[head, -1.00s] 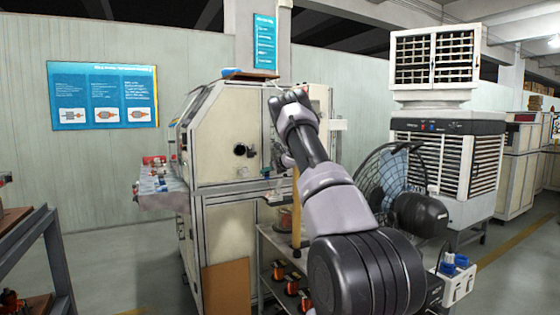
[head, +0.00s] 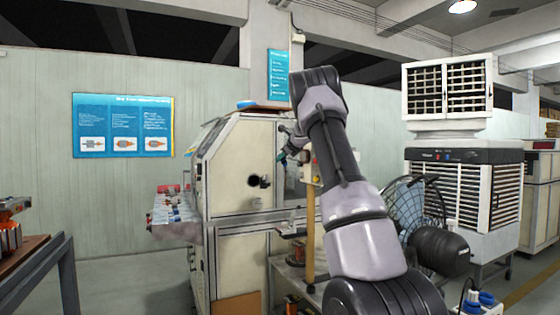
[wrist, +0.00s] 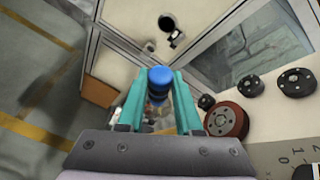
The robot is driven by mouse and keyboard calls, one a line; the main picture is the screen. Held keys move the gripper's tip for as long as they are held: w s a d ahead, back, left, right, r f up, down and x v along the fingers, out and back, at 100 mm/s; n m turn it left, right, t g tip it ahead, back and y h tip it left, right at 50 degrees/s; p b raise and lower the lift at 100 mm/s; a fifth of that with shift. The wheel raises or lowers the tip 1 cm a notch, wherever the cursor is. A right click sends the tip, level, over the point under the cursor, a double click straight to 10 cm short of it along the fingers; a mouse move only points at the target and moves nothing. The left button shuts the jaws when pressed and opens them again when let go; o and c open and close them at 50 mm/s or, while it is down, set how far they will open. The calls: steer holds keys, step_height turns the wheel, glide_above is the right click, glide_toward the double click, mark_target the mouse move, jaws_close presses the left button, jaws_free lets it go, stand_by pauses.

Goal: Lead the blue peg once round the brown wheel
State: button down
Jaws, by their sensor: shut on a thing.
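The blue peg (wrist: 160,80) stands between the teal fingers of my gripper (wrist: 159,92) in the wrist view. The fingers are shut on it, and its rounded blue top shows above a darker band. The brown wheel (wrist: 227,121) is to the right of the peg in the wrist view, on a pale panel, apart from the fingers. In the head view my gripper (head: 284,155) is small, in front of the cream machine. The peg and the brown wheel cannot be made out clearly there.
Several black wheels sit on the same pale panel, one at the far right (wrist: 295,82) and one above the brown wheel (wrist: 250,86). The cream machine (head: 237,150) has a glass window (wrist: 240,45). A fan (head: 415,205) and a cooler (head: 465,185) stand right of my arm.

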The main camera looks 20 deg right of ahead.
steer(key=shift+d, duration=0.9)
step_height(320, 180, up, 8)
steer(key=w, duration=0.1)
steer(key=s+d+f, duration=0.1)
steer(key=s+f, duration=0.1)
steer(key=s, duration=0.2)
steer(key=shift+w+f, duration=0.5)
steer(key=shift+f, duration=0.5)
steer(key=shift+w+f, duration=0.55)
steer(key=shift+f, duration=0.5)
steer(key=shift+w+f, duration=0.5)
steer(key=shift+f, duration=0.5)
steer(key=shift+a, duration=0.1)
